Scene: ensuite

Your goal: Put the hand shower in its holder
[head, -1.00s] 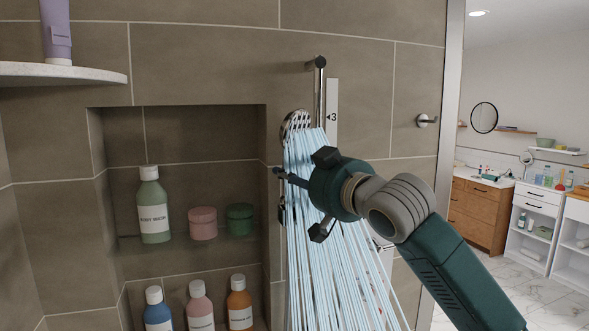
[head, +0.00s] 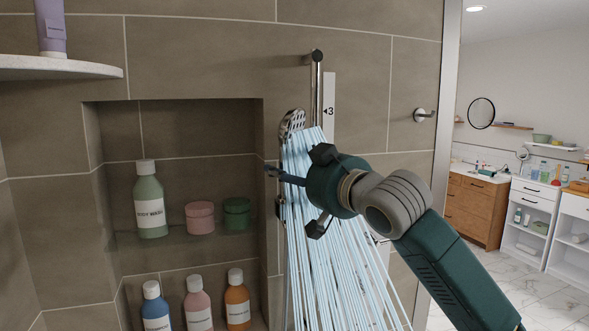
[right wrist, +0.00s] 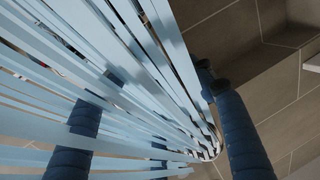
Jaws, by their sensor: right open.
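The chrome hand shower (head: 292,123) is near the vertical wall rail (head: 317,88), with its round face showing and pale blue water jets pouring down. Its handle and the holder are hidden or cannot be made out behind the water and my arm. My right gripper (head: 278,173) is just below the shower head, in front of the jets, open and with nothing held. In the right wrist view its two dark blue fingers (right wrist: 165,140) stand wide apart with jets crossing between them. A curved chrome edge of the hand shower (right wrist: 212,142) shows there. My left gripper is not in view.
A wall niche (head: 185,100) left of the gripper holds a green bottle (head: 149,205), two jars (head: 218,216) and several lower bottles. A shelf (head: 60,68) juts out at upper left. A hook (head: 423,115) is on the wall at right. A "3" mark (head: 329,112) is beside the rail.

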